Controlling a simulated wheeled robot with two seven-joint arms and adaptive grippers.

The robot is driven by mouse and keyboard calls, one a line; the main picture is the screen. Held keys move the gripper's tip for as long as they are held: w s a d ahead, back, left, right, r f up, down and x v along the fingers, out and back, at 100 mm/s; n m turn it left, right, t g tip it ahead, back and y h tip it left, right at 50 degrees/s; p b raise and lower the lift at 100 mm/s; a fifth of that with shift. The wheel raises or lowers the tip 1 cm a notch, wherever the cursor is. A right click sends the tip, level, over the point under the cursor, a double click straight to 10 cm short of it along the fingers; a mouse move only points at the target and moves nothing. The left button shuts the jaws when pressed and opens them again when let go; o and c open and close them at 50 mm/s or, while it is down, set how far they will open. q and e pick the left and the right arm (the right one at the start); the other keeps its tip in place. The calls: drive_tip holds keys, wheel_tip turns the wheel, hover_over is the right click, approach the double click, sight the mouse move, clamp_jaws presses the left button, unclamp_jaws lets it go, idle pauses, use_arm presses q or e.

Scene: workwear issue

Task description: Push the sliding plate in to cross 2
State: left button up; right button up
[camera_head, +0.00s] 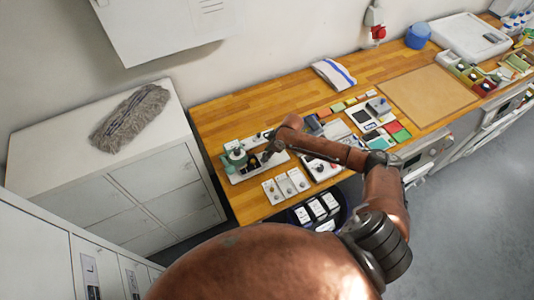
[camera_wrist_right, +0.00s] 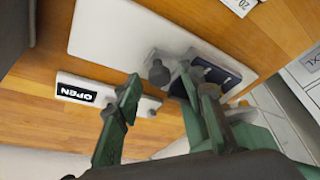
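My right arm reaches over the left part of the bench in the head view, and its gripper (camera_head: 267,156) is small and dark there, by a white fixture (camera_head: 240,178) with a green part (camera_head: 237,157). In the right wrist view the green fingers of my right gripper (camera_wrist_right: 164,86) are apart, with nothing clearly held between them. A grey knob (camera_wrist_right: 158,73) on a pale block shows just past the fingertips. A dark blue plate (camera_wrist_right: 212,77) lies beside it, partly hidden by the right finger. I cannot make out the sliding plate or cross 2 for certain. My left gripper does not show.
A white panel (camera_wrist_right: 125,35) and a white strip reading OPEN (camera_wrist_right: 78,94) lie near the fingers. A cabinet (camera_head: 130,190) with a grey cloth (camera_head: 130,117) stands left. Bare wood (camera_head: 270,95) lies behind the fixture.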

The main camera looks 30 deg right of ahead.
clamp_jaws()
idle(0.4)
